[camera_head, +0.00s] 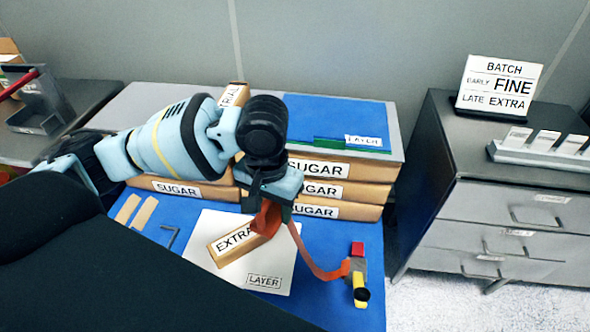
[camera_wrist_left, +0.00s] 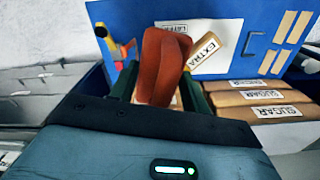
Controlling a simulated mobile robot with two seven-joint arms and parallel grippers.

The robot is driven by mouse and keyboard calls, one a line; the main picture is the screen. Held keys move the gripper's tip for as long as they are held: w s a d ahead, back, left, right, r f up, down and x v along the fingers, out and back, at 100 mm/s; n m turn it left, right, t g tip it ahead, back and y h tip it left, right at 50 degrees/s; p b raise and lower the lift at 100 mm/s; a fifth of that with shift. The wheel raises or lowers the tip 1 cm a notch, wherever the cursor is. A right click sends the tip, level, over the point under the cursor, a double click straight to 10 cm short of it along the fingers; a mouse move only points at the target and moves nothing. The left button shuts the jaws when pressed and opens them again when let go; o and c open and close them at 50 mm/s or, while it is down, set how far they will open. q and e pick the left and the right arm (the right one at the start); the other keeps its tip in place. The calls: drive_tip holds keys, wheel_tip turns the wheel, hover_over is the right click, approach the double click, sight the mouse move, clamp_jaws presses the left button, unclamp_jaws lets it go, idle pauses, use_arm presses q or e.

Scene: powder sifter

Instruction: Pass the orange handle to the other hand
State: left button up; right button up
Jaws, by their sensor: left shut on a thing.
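My left gripper (camera_head: 272,203) is shut on the orange handle (camera_head: 264,217) above the blue work surface. In the left wrist view, the handle (camera_wrist_left: 160,62) stands up between the dark green fingers (camera_wrist_left: 158,92). A tan block labelled EXTRA (camera_head: 232,243) shows beside the handle; I cannot tell whether they are joined. A thin orange strip (camera_head: 312,258) runs from near the fingers to a small red, yellow and black piece (camera_head: 358,280). Whether this strip belongs to the handle is unclear. My right gripper is not in view.
Stacked boxes labelled SUGAR (camera_head: 345,191) stand just behind the gripper. A white sheet marked LAYER (camera_head: 283,276) lies beneath it on the blue mat (camera_head: 340,237). Grey drawers (camera_head: 505,230) stand to the right, with a BATCH sign (camera_head: 497,87) on top.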

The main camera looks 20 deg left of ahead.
use_arm(q)
drive_tip(key=w+d+r, duration=0.1)
drive_tip(key=w+d, duration=0.1)
drive_tip(key=d, duration=0.7)
drive_tip(key=w+d+r+m, duration=0.1)
drive_tip(key=w+d+r, duration=0.1)
drive_tip(key=d, duration=0.7)
drive_tip(key=w+d+r+m, duration=0.1)
drive_tip(key=w+d, duration=0.3)
drive_tip(key=d, duration=0.5)
drive_tip(key=shift+r, duration=0.55)
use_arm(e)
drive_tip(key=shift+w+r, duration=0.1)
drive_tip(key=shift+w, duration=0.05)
